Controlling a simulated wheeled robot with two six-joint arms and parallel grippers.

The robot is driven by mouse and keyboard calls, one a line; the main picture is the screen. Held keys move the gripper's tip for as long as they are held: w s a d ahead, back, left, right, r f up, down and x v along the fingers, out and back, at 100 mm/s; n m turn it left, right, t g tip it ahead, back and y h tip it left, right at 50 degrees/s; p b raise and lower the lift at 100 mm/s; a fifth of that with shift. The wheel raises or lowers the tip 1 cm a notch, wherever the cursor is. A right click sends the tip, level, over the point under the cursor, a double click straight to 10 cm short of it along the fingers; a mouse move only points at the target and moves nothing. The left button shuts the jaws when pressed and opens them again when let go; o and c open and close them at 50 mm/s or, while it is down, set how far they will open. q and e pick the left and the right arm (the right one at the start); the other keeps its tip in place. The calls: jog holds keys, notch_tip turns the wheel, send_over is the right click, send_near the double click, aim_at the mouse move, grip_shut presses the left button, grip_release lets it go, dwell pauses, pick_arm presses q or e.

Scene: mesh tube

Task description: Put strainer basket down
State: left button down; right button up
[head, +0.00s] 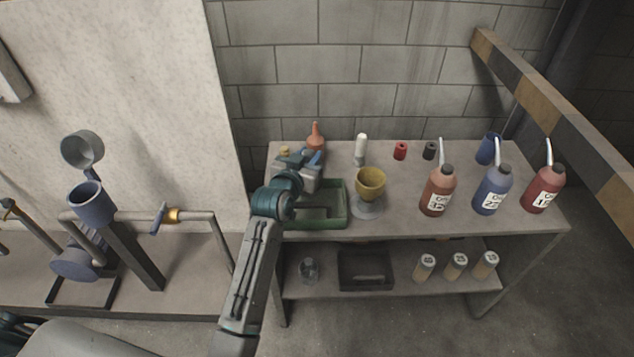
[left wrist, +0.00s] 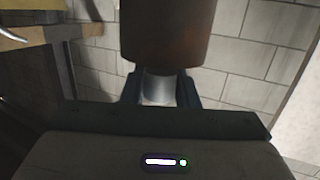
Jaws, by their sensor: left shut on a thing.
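My left gripper (head: 302,158) is over the back of the green tray (head: 328,222) on the bench's left end. In the left wrist view its fingers (left wrist: 160,90) are shut on a pale grey cylinder-like part. A rusty brown cylinder, which I take as the strainer basket (left wrist: 165,32), adjoins that part and fills the top of the view. In the head view the gripper and wrist hide most of what is held. I cannot tell whether it touches anything below. My right gripper is not in view.
An orange spouted item (head: 315,136) stands close behind the gripper. A yellow cup on a stand (head: 369,185) is right of the tray. Labelled bottles (head: 438,192) stand farther right. A striped beam (head: 560,105) crosses at right. Pipework with a blue open pot (head: 92,206) is at left.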

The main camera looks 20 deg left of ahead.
pick_arm(q)
jog(key=shift+f, duration=0.95)
notch_tip(320, 180, down, 3)
jog(key=shift+f, duration=0.35)
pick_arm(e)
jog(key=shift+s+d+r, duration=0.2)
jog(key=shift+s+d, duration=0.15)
